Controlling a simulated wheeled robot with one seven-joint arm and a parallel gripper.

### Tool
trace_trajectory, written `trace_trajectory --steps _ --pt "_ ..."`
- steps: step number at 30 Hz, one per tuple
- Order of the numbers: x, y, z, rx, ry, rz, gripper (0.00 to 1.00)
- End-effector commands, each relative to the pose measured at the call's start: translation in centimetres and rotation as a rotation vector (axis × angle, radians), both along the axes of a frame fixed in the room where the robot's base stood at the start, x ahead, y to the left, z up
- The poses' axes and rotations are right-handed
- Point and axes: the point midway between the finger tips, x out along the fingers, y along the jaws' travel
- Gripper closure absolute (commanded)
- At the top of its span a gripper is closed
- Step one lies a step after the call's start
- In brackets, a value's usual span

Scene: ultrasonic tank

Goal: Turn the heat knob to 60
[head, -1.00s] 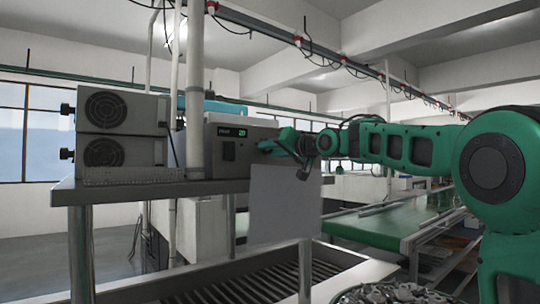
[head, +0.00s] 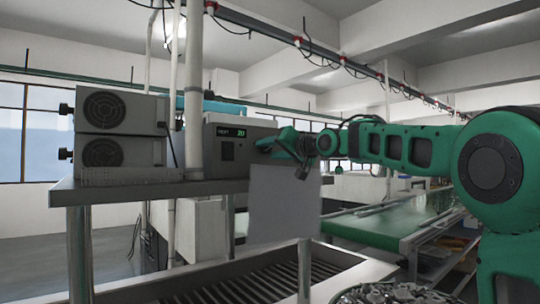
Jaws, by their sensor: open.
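The control box (head: 212,152) is a grey unit on the metal shelf, with a dark display strip (head: 231,132) showing small green digits, too small to read surely. A dark square switch (head: 228,151) sits below the display. My gripper (head: 262,144) is at the right part of the box's front face, its jaws open. The heat knob cannot be made out; my gripper covers that part of the face. Whether the fingers touch a knob cannot be told.
Two stacked grey units with fans (head: 104,108) stand on the shelf (head: 120,189) to the left. A white vertical pipe (head: 194,85) rises beside the box. A pale sheet (head: 284,205) hangs below my wrist. A green conveyor (head: 390,222) lies to the right.

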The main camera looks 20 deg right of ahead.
Motion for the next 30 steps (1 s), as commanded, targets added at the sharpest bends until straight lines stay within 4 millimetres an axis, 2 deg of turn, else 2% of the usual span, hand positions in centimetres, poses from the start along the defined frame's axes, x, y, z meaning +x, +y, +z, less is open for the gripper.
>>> trace_trajectory --steps 5,15,19,24,30 --pt "-1.2 -0.4 0.1 -0.001 -0.001 0.001 0.55" --pt "-6.8 -2.9 0.2 -0.001 -0.001 -0.002 0.55" --pt "-8.4 -3.5 0.2 -0.001 -0.001 -0.001 0.55" --pt "-9.5 -4.0 0.2 0.000 0.001 -0.002 0.55" --pt "-9.7 -4.1 0.2 0.000 0.001 -0.001 0.55"
